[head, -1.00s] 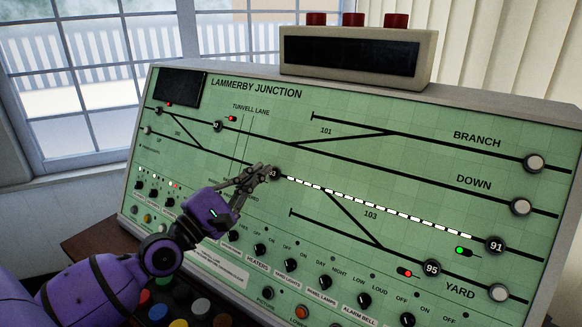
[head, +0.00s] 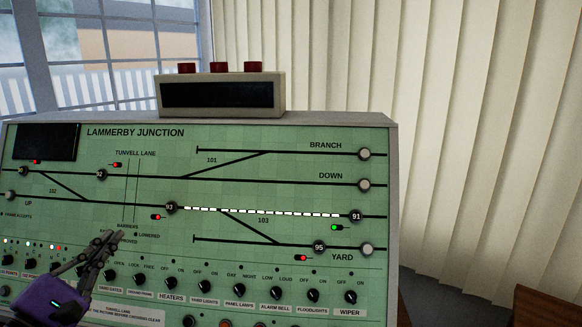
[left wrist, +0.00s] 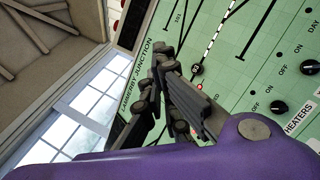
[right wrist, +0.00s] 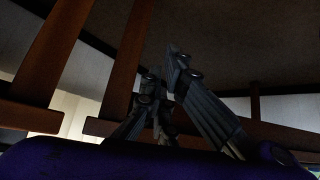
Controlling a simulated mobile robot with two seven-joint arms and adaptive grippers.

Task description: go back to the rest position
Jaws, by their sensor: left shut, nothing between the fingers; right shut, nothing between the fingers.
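My left gripper (head: 112,238) is shut and empty in front of the lower left of the green signal panel (head: 300,172). Its fingertips are below and left of the button marked 93 (head: 171,207), apart from it in the picture. In the left wrist view the shut fingers (left wrist: 162,60) show against the panel, with button 93 (left wrist: 197,69) to their right. My right gripper (right wrist: 160,85) shows only in the right wrist view, shut and empty, among dark wooden bars. The head view does not show it.
A box with red lamps (head: 222,94) stands on the panel's top. Rows of knobs (head: 275,293) run along its lower part. Wooden bars (right wrist: 122,60) surround the right gripper. Blinds (head: 480,140) hang at the right, and a brown wooden piece (head: 540,305) is at the lower right.

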